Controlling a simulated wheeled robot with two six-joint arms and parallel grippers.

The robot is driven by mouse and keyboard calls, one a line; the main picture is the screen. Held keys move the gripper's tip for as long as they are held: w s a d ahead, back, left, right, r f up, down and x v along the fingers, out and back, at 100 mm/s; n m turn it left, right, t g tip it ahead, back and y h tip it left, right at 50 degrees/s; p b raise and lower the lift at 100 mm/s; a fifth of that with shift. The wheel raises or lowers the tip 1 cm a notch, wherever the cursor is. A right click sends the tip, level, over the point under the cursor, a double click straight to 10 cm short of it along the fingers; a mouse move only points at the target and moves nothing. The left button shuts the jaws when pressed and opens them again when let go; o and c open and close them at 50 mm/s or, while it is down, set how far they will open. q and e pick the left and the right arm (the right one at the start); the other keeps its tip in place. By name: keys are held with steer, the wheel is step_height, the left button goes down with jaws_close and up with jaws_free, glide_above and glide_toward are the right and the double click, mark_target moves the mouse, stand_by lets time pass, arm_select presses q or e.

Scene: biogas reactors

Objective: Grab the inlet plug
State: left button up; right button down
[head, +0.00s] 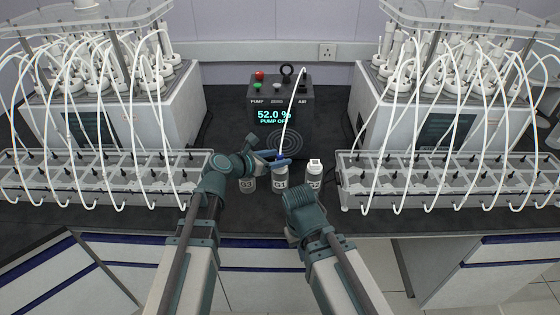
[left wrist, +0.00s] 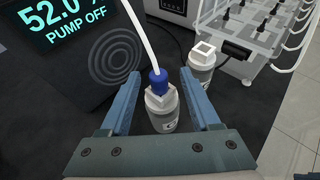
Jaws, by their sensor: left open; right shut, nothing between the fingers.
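The inlet plug (left wrist: 158,80) is blue, with a white tube running up from it. It sits in the square white neck of a grey-white bottle (left wrist: 161,110), which also shows in the head view (head: 281,179). My left gripper (head: 278,158) is open at the bottle's top. In the left wrist view its blue fingers stand on either side of the plug and bottle neck, with visible gaps. In the head view the fingers partly hide the plug. My right gripper (head: 298,193) is shut and empty, in front of the bottles and lower in the picture.
A second bottle (head: 314,176) with a white square top stands just right. Another bottle (head: 248,185) is partly hidden by my left arm. The pump box (head: 283,105), reading "PUMP OFF", stands behind. Tube-filled racks (head: 100,178) (head: 450,180) flank the black bench.

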arm_select(q)
steer(key=b+x, duration=0.2)
steer(key=x, duration=0.2)
steer(key=shift+w+d+f, duration=0.15)
steer(key=shift+w+f, duration=0.15)
jaws_close()
